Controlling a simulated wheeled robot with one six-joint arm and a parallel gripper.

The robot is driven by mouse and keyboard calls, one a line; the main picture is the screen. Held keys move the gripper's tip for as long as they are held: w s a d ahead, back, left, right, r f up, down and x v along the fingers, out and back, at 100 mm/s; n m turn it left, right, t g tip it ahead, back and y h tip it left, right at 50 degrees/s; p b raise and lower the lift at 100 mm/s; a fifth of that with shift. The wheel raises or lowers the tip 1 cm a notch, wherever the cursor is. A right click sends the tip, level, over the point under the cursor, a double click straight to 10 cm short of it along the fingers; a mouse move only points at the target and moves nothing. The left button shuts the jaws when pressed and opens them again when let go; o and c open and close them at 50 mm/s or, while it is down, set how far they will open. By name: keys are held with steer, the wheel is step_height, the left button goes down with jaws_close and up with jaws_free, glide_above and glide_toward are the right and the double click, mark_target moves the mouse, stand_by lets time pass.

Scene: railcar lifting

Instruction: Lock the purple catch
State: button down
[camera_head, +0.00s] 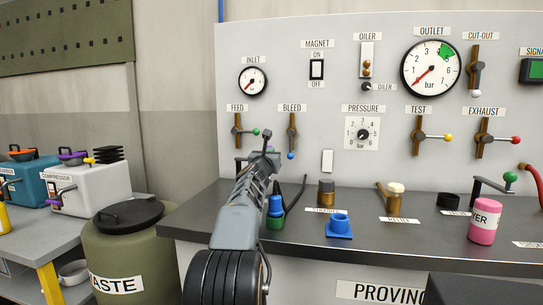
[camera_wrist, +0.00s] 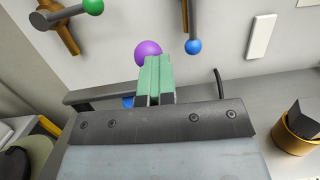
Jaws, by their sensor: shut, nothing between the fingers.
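A purple ball (camera_wrist: 148,51) shows in the wrist view just beyond my gripper (camera_wrist: 158,80), partly hidden by its green fingertips. The fingers are shut together and hold nothing. I cannot tell whether they touch the ball. A dark grey bar (camera_wrist: 88,96) lies behind the fingers and runs left below the ball. In the head view my arm reaches up to the panel and hides the purple ball; part of a dark bracket (camera_head: 243,160) shows beside it. Whether the catch is locked cannot be seen.
Above are the FEED lever (camera_head: 240,132) with a green ball and the BLEED lever (camera_head: 291,135) with a blue ball. The bench front (camera_head: 400,245) is partly clear.

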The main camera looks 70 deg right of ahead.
steer(key=shift+a, duration=0.1)
steer(key=a+f+b, duration=0.2)
steer(key=a+b, duration=0.1)
steer(key=a, duration=1)
steer(key=shift+s+a+f+b, duration=0.2)
steer(key=shift+s+f+b, duration=0.05)
steer(key=shift+f+b, duration=0.15)
steer(key=shift+r, duration=0.1)
